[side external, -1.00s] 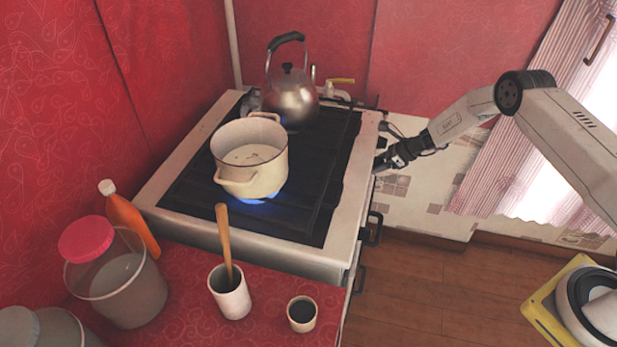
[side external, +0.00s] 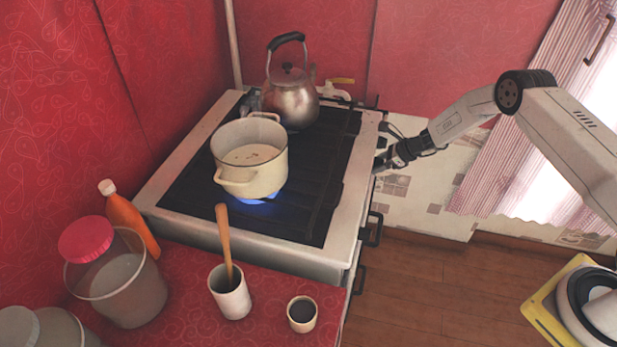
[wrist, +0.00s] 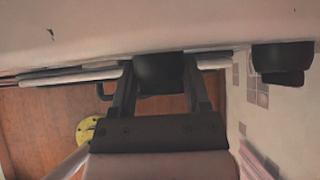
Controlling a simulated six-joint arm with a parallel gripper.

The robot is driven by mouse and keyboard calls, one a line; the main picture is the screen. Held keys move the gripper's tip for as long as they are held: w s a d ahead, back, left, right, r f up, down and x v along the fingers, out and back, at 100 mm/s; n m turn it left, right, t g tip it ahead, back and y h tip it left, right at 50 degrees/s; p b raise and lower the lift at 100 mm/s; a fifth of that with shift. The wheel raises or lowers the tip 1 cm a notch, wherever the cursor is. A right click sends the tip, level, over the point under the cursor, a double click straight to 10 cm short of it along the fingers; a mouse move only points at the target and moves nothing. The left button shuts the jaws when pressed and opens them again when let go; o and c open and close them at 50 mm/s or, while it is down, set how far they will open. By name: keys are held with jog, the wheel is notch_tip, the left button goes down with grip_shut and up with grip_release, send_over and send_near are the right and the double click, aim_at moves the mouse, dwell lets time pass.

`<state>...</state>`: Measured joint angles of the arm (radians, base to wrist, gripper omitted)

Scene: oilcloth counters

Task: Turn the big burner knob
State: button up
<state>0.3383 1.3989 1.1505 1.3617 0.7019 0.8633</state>
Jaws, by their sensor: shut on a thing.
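My gripper (side external: 388,161) is at the front of the white stove (side external: 345,190), on the stove's right side in the side view. In the wrist view my gripper (wrist: 162,85) has one finger on each side of a dark burner knob (wrist: 160,68) and is shut on it. A second dark knob (wrist: 280,60) sits to the right, apart from the fingers. In the side view the knobs are hidden, so I cannot tell the held knob's angle. A blue flame (side external: 258,199) burns under the cream pot (side external: 252,172).
A metal kettle (side external: 291,100) stands at the back of the stove. The red counter (side external: 185,290) holds an orange bottle (side external: 128,217), a lidded jar (side external: 130,285), a cup with a wooden spoon (side external: 231,298) and a small cup (side external: 302,322). Open floor (side external: 440,285) lies before the stove.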

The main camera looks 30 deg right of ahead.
jog(key=shift+n+t+h, duration=0.4)
jog(key=shift+t, duration=0.1)
jog(key=shift+s+a+n+t+h, duration=0.1)
jog(key=shift+n+t+h, duration=0.6)
jog(key=shift+t+h, duration=0.25)
jog(key=shift+f+n+t+h, duration=0.1)
jog(key=shift+n+t+h, duration=0.75)
jog(key=shift+t, duration=0.5)
jog(key=shift+a+n+t, duration=0.1)
jog(key=shift+n+t, duration=0.25)
jog(key=shift+t, duration=0.05)
jog(key=o, duration=1.3)
jog(key=shift+s, duration=0.15)
jog(key=shift+v, duration=3.8)
